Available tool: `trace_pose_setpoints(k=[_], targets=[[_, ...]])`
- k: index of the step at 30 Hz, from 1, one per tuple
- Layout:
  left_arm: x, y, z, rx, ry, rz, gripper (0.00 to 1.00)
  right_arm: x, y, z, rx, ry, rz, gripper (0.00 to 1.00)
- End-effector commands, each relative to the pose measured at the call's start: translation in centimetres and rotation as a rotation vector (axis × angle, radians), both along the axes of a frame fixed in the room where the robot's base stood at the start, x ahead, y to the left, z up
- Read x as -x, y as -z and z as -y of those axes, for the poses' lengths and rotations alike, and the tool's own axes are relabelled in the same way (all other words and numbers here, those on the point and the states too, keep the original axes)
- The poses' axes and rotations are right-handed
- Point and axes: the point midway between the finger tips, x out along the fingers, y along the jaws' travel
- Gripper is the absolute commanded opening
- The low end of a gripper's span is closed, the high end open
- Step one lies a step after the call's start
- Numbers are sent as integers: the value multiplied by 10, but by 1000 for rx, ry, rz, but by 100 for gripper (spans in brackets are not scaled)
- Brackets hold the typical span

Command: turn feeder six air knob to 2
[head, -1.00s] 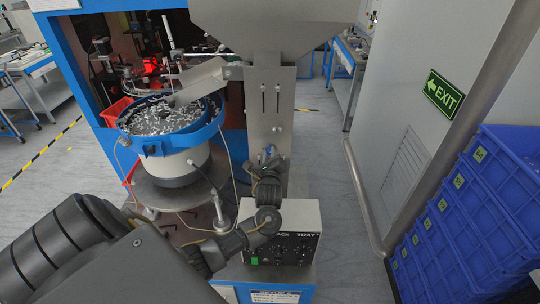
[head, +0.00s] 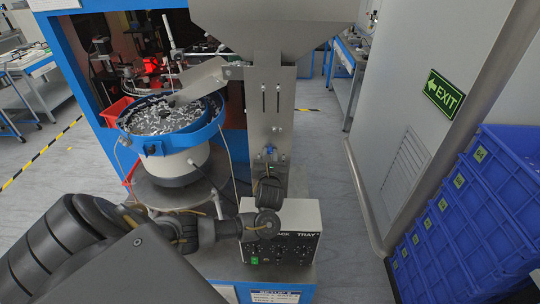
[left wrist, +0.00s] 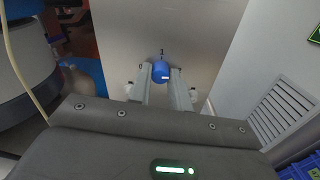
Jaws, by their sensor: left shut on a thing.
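The blue air knob (left wrist: 161,71) sits on the grey metal plate under the hopper. In the left wrist view it lies between my left gripper's fingertips (left wrist: 160,79), which are shut on it. A short white mark on the knob points to the right. A small dark numeral stands above the knob, and small marks lie to its lower left and lower right, too small to read surely. In the head view the knob (head: 270,150) is a small blue spot just beyond my left gripper (head: 268,163). My right gripper is not in view.
A control box (head: 299,212) with small knobs and a green switch stands below my left wrist. The vibrating bowl (head: 170,125) full of metal parts is to the left. Blue crates (head: 485,205) are stacked at the right. The floor between the feeder and the wall is clear.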

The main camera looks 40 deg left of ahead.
Motion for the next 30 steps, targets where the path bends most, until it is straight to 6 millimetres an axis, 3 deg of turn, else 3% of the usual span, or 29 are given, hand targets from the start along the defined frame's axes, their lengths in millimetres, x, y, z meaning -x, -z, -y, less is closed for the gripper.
trace_pose_setpoints(k=[22, 23, 24, 27, 30], targets=[[0, 1, 0, -61, -1, -48, 0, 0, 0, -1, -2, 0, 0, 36], [0, 1, 0, -61, -1, -48, 22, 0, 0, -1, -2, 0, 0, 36], [0, 1, 0, -61, -1, -48, 27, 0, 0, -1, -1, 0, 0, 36], [0, 0, 0, -61, -1, -48, 40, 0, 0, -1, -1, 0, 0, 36], [0, 0, 0, -60, -1, -47, 41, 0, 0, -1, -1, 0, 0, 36]])
